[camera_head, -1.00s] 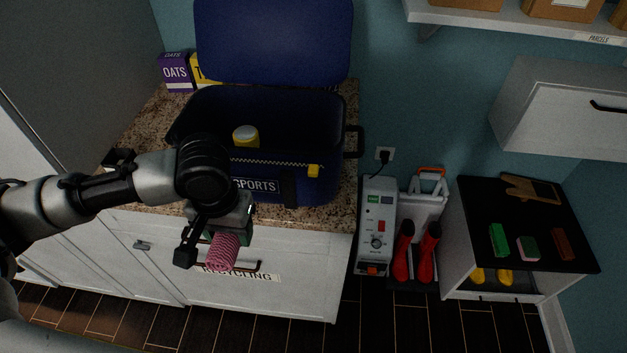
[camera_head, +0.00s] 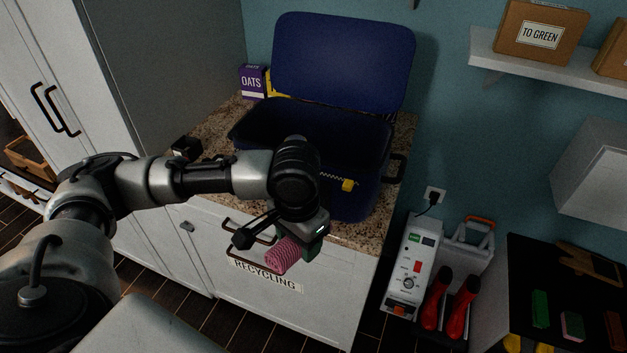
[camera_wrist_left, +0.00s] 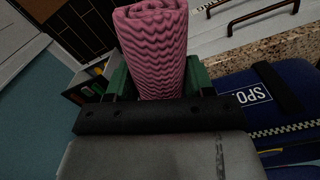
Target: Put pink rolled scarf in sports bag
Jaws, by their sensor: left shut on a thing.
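The pink rolled scarf (camera_head: 283,256) has a zigzag knit pattern. My left gripper (camera_head: 296,244) is shut on it and holds it in front of the cabinet, below the counter edge. In the left wrist view the scarf (camera_wrist_left: 158,50) sits between the green finger pads. The blue sports bag (camera_head: 372,160) stands on the counter with its lid raised at the back. It is behind and above the gripper, and my arm hides part of its front. In the left wrist view the bag (camera_wrist_left: 245,97) is at the right. My right gripper is not in view.
The granite counter (camera_head: 352,237) has an oats box (camera_head: 253,82) behind the bag. The recycling drawer (camera_head: 265,275) is just below the scarf. A wall shelf (camera_head: 555,70) with boxes is at upper right. A grey machine (camera_head: 408,270) and red boots (camera_head: 462,308) stand right of the cabinet.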

